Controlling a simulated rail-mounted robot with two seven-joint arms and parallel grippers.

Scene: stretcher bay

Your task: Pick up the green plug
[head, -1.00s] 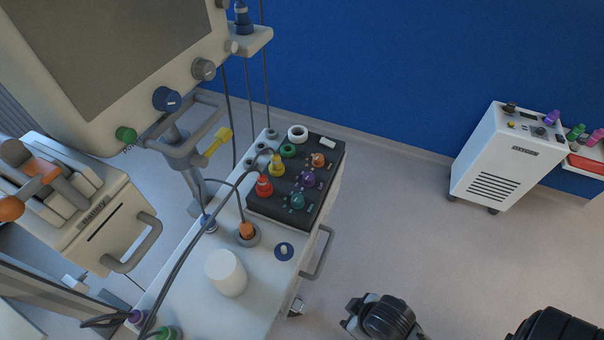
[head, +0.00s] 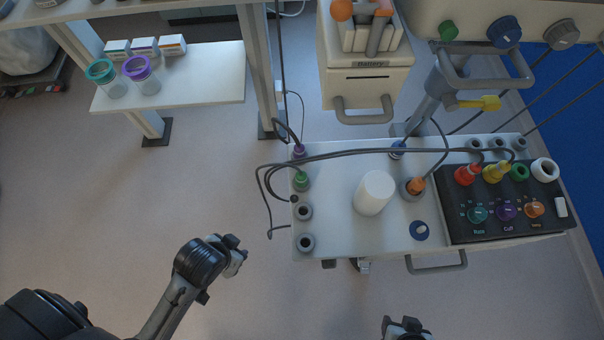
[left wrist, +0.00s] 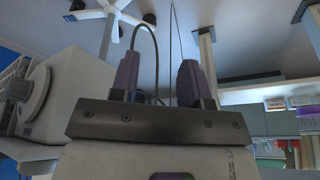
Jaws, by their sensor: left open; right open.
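The green plug (head: 301,181) stands upright in a socket near the left edge of the white cart top (head: 335,225). A dark cable runs by it, and a purple plug (head: 299,151) stands just behind it. My left gripper (head: 236,255) is left of the cart, apart from the plug and nearer the front. In the left wrist view its two purple fingers (left wrist: 158,80) are spread with nothing held between them; the plug is not seen there. My right gripper (head: 405,327) is at the bottom edge of the head view, partly cut off, in front of the cart and empty.
Grey sockets (head: 305,242) lie in front of the plug. A white cylinder (head: 374,192), an orange plug (head: 415,186) and a black panel (head: 505,210) are to the right. A shelf (head: 200,85) stands at the back left.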

